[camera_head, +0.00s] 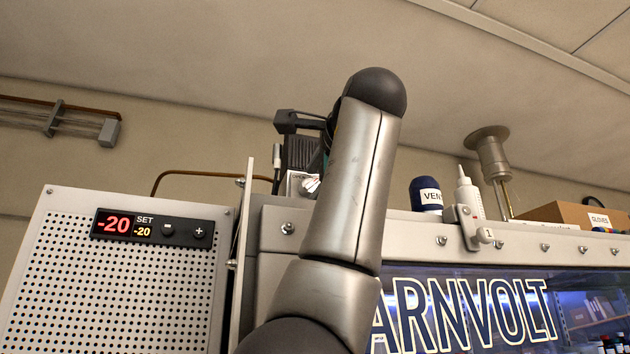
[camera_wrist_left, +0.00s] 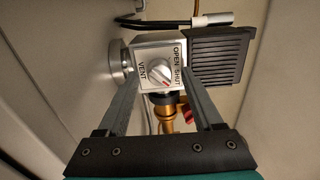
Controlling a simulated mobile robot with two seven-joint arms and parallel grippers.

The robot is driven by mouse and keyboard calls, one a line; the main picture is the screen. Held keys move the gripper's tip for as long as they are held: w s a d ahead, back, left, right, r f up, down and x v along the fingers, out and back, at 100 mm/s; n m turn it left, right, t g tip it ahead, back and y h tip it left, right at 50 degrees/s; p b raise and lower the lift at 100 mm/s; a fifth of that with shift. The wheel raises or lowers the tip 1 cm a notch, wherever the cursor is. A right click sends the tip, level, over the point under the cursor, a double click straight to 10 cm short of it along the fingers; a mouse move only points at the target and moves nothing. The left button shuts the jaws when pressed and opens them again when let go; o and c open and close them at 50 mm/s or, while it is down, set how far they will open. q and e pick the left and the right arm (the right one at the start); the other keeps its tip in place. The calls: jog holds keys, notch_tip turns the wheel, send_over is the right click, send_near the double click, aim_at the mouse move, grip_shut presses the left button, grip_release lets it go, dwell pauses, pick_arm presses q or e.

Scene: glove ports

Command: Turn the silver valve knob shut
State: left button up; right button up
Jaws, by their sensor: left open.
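The silver valve knob (camera_wrist_left: 162,75) sits on the face of a pale valve block (camera_wrist_left: 152,46) lettered VENT, OPEN and SHUT. The knob is round with a small red mark; which word the mark meets is too small to tell. My left gripper (camera_wrist_left: 162,70) is open, with one finger on each side of the knob. I cannot tell whether the fingers touch it. In the head view, the valve block (camera_head: 296,182) and part of the knob (camera_head: 311,185) show just left of my left forearm, which hides most of the gripper. My right gripper is not in view.
A ribbed dark box (camera_wrist_left: 215,58) stands beside the valve block, and a brass fitting (camera_wrist_left: 167,108) lies below it. In the head view, a perforated panel (camera_head: 120,285) stands left.

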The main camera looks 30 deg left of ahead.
pick_arm(q)
jog(key=shift+s+d, duration=0.35)
jog(key=shift+d, duration=0.05)
jog(key=b+v, duration=0.3)
jog(key=v, duration=1.1)
